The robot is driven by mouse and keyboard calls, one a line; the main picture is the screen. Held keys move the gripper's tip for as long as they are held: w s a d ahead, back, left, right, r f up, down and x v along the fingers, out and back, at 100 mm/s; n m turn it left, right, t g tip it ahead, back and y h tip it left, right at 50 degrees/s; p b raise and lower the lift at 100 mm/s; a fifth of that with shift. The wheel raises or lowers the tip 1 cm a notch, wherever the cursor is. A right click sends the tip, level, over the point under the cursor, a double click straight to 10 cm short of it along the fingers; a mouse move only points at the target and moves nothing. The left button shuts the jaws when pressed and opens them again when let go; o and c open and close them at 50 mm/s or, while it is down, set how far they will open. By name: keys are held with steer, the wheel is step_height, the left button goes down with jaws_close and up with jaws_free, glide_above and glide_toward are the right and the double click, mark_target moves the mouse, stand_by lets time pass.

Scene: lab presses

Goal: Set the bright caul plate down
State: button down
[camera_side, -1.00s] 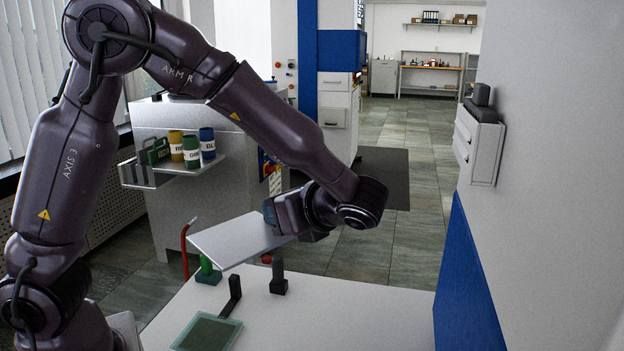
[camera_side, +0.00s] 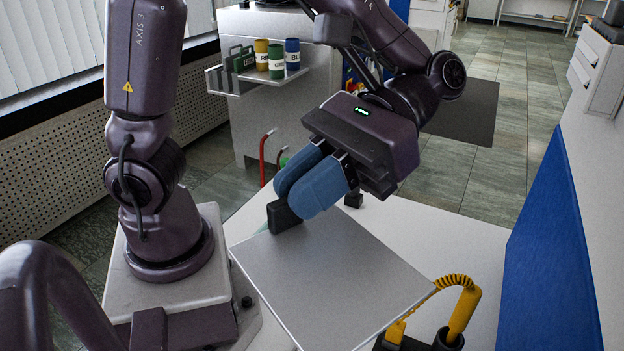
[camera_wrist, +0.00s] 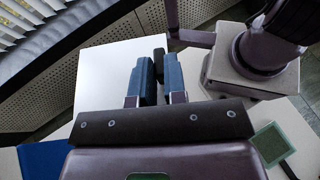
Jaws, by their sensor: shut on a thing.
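The bright caul plate (camera_side: 335,275) is a flat, pale grey square in the lower middle of the side view. My gripper (camera_side: 312,185) has blue fingers shut at this block. In the wrist view the plate (camera_wrist: 105,85) lies left of and beyond my fingers (camera_wrist: 155,82), with the dark block (camera_wrist: 160,62) between and past them. The plate looks raised over the white table (camera_side: 455,235), but I cannot tell the gap.
A green-framed pad (camera_wrist: 270,143) with a dark handle lies on the table in the wrist view. A blue panel (camera_side: 555,250) bounds the right.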

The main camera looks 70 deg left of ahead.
steer(key=shift+s+d+r+h, duration=0.15)
steer(key=shift+d+r+h, duration=0.15)
steer(key=shift+d+r, duration=0.4)
steer(key=shift+d+f+n, duration=0.1)
steer(key=shift+f+n, duration=0.2)
steer(key=shift+n, duration=0.1)
step_height(320, 180, down, 31)
steer(key=shift+r, duration=0.2)
steer(key=shift+f, duration=0.5)
steer(key=c, duration=1.1)
jaws_free()
